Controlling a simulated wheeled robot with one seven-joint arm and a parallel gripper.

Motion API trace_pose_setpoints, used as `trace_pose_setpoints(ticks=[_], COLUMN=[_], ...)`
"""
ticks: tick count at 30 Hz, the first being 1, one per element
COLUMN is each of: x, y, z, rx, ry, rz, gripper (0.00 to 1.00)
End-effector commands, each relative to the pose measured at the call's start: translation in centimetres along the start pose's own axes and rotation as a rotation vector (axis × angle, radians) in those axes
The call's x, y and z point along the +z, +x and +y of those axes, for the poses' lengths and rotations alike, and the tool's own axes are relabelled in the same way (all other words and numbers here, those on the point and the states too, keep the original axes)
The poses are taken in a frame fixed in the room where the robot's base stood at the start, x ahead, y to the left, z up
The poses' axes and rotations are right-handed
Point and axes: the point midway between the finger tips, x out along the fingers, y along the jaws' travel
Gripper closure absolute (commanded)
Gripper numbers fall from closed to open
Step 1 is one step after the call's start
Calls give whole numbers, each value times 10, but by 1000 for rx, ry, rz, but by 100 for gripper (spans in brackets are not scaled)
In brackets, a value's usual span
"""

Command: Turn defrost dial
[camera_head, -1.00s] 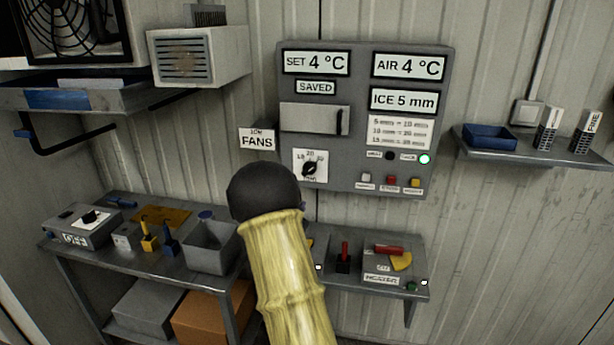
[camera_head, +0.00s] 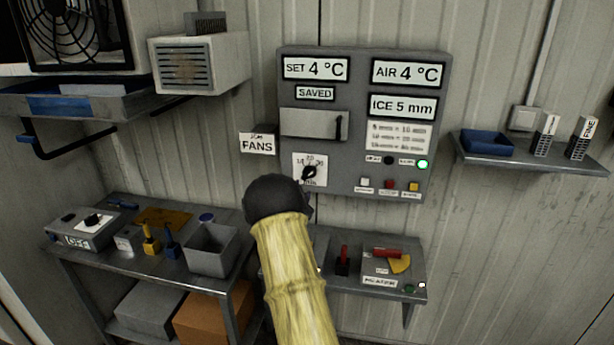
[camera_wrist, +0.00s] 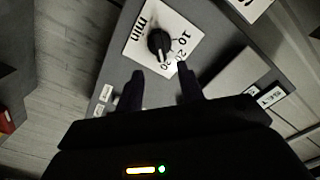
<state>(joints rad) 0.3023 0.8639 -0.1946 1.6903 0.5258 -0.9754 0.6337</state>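The defrost dial (camera_head: 309,172) is a black pointer knob on a white plate low on the left of the grey wall panel (camera_head: 352,165). The plate carries numbers such as 10 and 20. In the wrist view the dial (camera_wrist: 158,42) sits just beyond my gripper (camera_wrist: 160,85), whose two dark fingers are apart, with nothing between them. The fingertips appear short of the knob. In the head view my gripper is hidden behind my dark wrist and yellow-sleeved arm, below the dial. The panel reads SET 4 °C, AIR 4 °C, ICE 5 mm and SAVED.
A closed flap (camera_head: 312,124) is above the dial. Small buttons (camera_head: 390,185) and a lit green lamp (camera_head: 422,164) are to its right. A FANS sign (camera_head: 257,143) is at left. Below, a shelf (camera_head: 350,285) holds a heater box (camera_head: 385,268) and a red-handled switch (camera_head: 342,260).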

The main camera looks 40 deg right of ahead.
Motion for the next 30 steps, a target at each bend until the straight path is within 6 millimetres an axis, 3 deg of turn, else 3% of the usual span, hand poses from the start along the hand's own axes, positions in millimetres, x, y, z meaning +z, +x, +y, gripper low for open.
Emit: trace_pose_setpoints(ticks=[18, 30], x=[-2, -1], y=[76, 89], z=[0, 1], rx=[1, 1], ry=[-1, -1], rz=[2, 1], gripper=[62, 62])
